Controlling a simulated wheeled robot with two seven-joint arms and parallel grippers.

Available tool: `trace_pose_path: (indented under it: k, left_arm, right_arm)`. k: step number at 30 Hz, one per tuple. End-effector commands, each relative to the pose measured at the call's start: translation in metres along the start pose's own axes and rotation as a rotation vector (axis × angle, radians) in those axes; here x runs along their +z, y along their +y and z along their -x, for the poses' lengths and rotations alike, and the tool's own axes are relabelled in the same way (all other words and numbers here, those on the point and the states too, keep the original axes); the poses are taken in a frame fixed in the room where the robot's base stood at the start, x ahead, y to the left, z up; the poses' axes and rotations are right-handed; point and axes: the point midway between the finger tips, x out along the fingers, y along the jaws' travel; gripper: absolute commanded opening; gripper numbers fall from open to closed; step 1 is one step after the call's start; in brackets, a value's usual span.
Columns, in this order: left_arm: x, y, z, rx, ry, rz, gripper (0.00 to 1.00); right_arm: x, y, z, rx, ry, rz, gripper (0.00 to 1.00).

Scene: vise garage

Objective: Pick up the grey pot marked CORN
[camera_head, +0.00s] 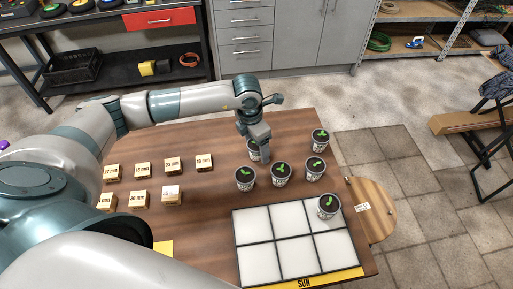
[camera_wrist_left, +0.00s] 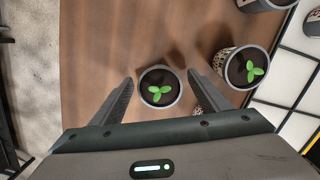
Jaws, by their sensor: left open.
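Several grey pots with dark soil and green seedlings stand on the brown table. Their small labels are not legible, so I cannot tell which is marked CORN. My left gripper (camera_head: 259,152) is open and points down over the pot at the back left of the group (camera_head: 252,145), partly covering it. In the left wrist view this pot (camera_wrist_left: 160,103) shows between the two spread fingers of the gripper (camera_wrist_left: 160,78), apart from both. A neighbouring pot (camera_wrist_left: 232,79) is just outside the right finger. My right gripper is not in view.
Other pots (camera_head: 244,185) (camera_head: 281,180) (camera_head: 315,175) (camera_head: 319,143) stand close by. One pot (camera_head: 327,213) sits on the white-panelled tray (camera_head: 262,262) marked SUN. A round wooden board (camera_head: 378,212) juts out at right.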

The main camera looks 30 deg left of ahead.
Motion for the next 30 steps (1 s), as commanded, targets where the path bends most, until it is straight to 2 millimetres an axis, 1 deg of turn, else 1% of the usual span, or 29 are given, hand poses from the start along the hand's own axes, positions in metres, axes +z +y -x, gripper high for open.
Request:
trace_pose_path:
  k: [8,11,12,14,15,24,30]
  left_arm:
    - [0.000,0.000,0.000,0.000,0.000,0.000,0.70]
    - [0.000,0.000,0.000,0.000,0.000,0.000,0.48]
    - [0.000,0.000,0.000,0.000,0.000,0.000,0.39]
    - [0.000,0.000,0.001,0.000,0.000,0.000,0.24]
    - [0.000,0.000,0.001,0.000,0.000,0.000,0.23]
    - [0.000,0.000,0.002,0.000,-0.001,0.000,0.23]
    - [0.002,0.001,0.012,0.001,-0.003,0.000,0.23]
  right_arm:
    - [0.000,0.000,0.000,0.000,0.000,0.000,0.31]
    - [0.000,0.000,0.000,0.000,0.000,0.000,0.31]
    - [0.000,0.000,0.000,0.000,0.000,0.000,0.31]
    - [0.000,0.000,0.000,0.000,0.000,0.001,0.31]
    - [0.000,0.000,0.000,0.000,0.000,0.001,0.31]
    - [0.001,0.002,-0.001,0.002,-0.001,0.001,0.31]
    - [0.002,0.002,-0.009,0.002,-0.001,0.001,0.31]
